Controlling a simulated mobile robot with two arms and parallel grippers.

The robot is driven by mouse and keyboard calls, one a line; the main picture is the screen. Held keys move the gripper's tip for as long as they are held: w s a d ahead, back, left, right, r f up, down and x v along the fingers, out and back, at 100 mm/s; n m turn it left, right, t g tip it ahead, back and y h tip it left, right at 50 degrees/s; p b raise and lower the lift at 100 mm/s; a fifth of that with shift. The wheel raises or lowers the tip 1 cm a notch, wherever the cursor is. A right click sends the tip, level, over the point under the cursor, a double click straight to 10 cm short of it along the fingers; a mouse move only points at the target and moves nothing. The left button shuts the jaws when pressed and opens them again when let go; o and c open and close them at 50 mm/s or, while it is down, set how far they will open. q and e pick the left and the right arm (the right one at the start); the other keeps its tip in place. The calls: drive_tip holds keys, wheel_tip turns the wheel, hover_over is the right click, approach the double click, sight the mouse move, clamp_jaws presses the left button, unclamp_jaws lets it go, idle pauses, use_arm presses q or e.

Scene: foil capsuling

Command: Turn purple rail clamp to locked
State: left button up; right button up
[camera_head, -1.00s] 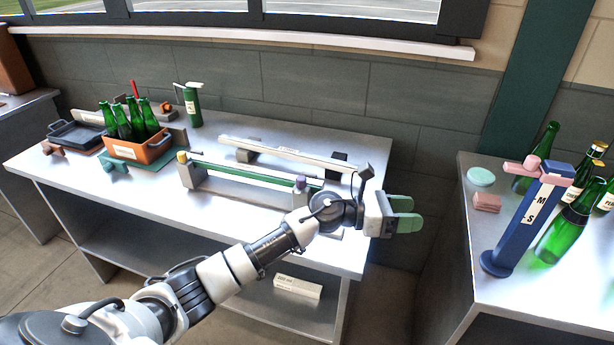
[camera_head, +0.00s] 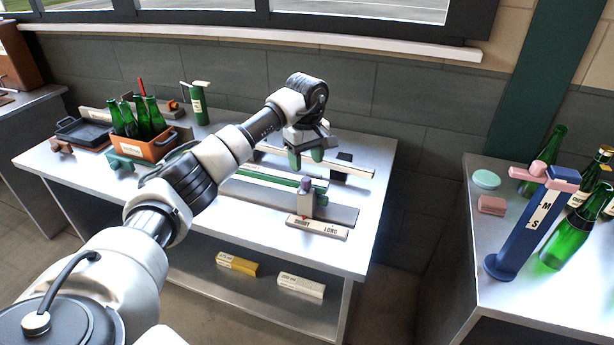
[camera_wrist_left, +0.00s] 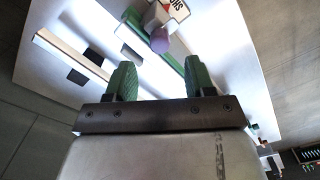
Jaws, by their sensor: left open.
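The purple rail clamp (camera_head: 305,184) is a small purple knob on a grey block at the right end of the green rail (camera_head: 262,177). In the left wrist view the purple knob (camera_wrist_left: 160,41) lies just beyond the fingertips, between their lines. My left gripper (camera_head: 306,158) points down above and slightly behind the clamp. A label plate (camera_head: 317,227) with SHORT and LONG lies in front of the clamp. My left arm hides the rail's left end.
A long pale bar (camera_head: 345,168) runs behind the rail. An orange crate of green bottles (camera_head: 160,148) stands on the left of the table. A blue stand (camera_head: 524,228) and bottles are on the right table.

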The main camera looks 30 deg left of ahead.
sight(306, 179)
use_arm(q)
wheel_tip(306, 179, down, 6)
drive_tip(key=shift+f+p, duration=0.1)
drive_tip(key=shift+p, duration=0.4)
drive_tip(key=shift+c, duration=0.3)
drive_tip(key=c, duration=0.9)
drive_tip(key=shift+o, duration=0.2)
